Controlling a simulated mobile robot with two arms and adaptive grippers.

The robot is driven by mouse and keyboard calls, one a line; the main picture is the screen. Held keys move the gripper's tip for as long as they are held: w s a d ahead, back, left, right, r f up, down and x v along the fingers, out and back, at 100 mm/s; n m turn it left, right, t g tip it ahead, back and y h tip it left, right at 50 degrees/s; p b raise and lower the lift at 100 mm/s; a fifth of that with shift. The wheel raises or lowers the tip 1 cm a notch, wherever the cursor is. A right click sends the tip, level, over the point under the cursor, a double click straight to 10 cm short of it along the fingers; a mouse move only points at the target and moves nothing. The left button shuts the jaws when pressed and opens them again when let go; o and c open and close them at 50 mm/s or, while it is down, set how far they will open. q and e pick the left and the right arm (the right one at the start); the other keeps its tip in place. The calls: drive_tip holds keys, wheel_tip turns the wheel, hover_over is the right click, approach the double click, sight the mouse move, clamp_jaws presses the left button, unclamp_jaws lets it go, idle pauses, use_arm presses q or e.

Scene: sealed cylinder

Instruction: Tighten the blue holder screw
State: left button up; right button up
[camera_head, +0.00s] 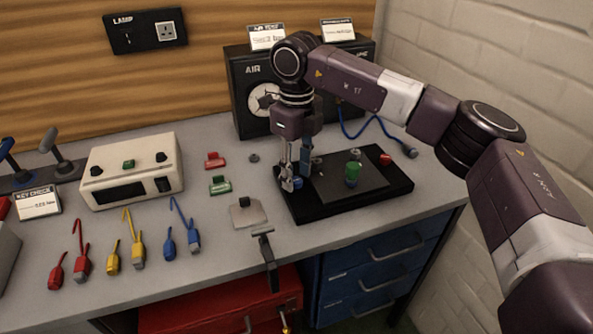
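A black base plate (390,193) lies on the right part of the bench with a raised dark panel on it. My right gripper (297,182) points straight down over the plate's left side. A small blue part (298,184), which looks like the blue holder screw, shows right at its fingertips. The fingers partly hide it, and I cannot tell whether they grip it or only stand around it. A red knob (385,159) is at the plate's far right. My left gripper is not in view.
A black air unit (247,97) stands behind the plate. Red, yellow and blue tools (170,243) lie at the front left, before a cream meter (132,170). A black clamp-like piece (268,258) hangs over the front edge. Small red and green parts lie mid-bench.

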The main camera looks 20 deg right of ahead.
sight(297, 179)
wheel_tip(297, 179, up, 12)
idle(0.4)
